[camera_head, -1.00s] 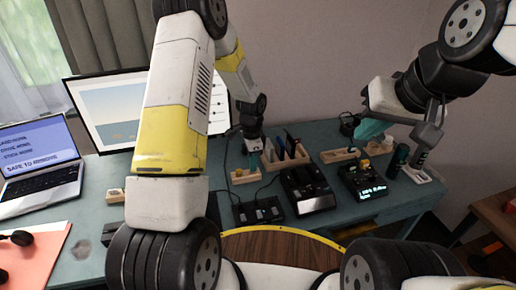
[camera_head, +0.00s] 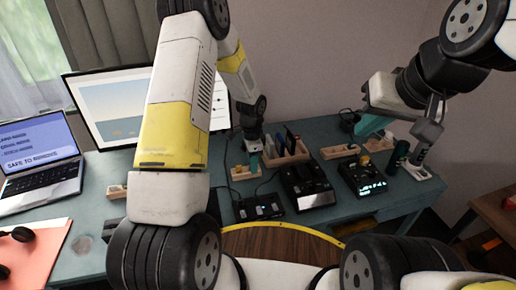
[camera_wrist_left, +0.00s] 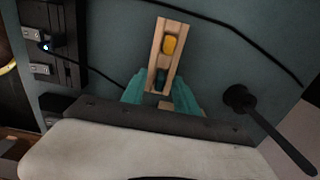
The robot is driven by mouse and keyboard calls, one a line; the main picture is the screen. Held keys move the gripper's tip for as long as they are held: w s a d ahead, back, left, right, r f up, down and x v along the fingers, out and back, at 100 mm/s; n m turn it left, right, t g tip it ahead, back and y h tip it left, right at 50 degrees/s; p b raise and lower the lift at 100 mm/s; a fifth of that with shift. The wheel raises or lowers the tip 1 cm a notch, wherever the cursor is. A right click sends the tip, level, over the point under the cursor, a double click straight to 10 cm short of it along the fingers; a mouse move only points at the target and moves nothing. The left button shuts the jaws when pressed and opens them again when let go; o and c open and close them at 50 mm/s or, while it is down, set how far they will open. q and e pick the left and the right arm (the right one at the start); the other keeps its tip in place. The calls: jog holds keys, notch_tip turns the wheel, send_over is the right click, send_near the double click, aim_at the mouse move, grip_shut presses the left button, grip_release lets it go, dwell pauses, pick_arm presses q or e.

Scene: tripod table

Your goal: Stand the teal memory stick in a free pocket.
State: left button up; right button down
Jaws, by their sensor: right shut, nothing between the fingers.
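A small wooden holder (camera_wrist_left: 166,60) shows in the left wrist view, with a yellow memory stick (camera_wrist_left: 169,44) and a dark teal stick (camera_wrist_left: 160,78) standing in it. In the head view the holder (camera_head: 243,174) lies at the table's middle. My left gripper (camera_wrist_left: 160,95) points down over the holder's near end. Its teal fingers are apart, one on each side of the teal stick, with visible gaps. In the head view the left gripper (camera_head: 255,160) partly hides the holder. My right gripper (camera_head: 371,128) is shut and empty above the table's right part.
A larger wooden rack (camera_head: 287,153) with several upright items stands just right of my left gripper. Black devices (camera_head: 308,184) (camera_head: 364,179) stand in front and to the right. A dark green cylinder (camera_head: 397,157) and white tray (camera_head: 417,172) are far right. A laptop (camera_head: 40,165) is left.

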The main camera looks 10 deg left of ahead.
pick_arm(q)
notch_tip(320, 180, up, 8)
jog(key=shift+f, duration=0.1)
dwell(0.4)
jog(key=shift+r, duration=0.3)
jog(key=s+a+r+n+t, duration=0.1)
jog(key=s+r+n+t, duration=0.15)
jog(key=s+r, duration=0.45)
jog(key=s+a+r+n+t, duration=0.15)
jog(key=r+n, duration=0.25)
jog(key=r, duration=0.8)
jog(key=s+r+n+t+h, duration=0.1)
jog(key=s+r+n, duration=0.2)
jog(key=s, duration=0.5)
jog(key=s+r+n+t+h, duration=0.1)
jog(key=s+r+n, duration=0.2)
jog(key=s+r, duration=0.2)
jog(key=s, duration=0.3)
jog(key=shift+s, duration=0.25)
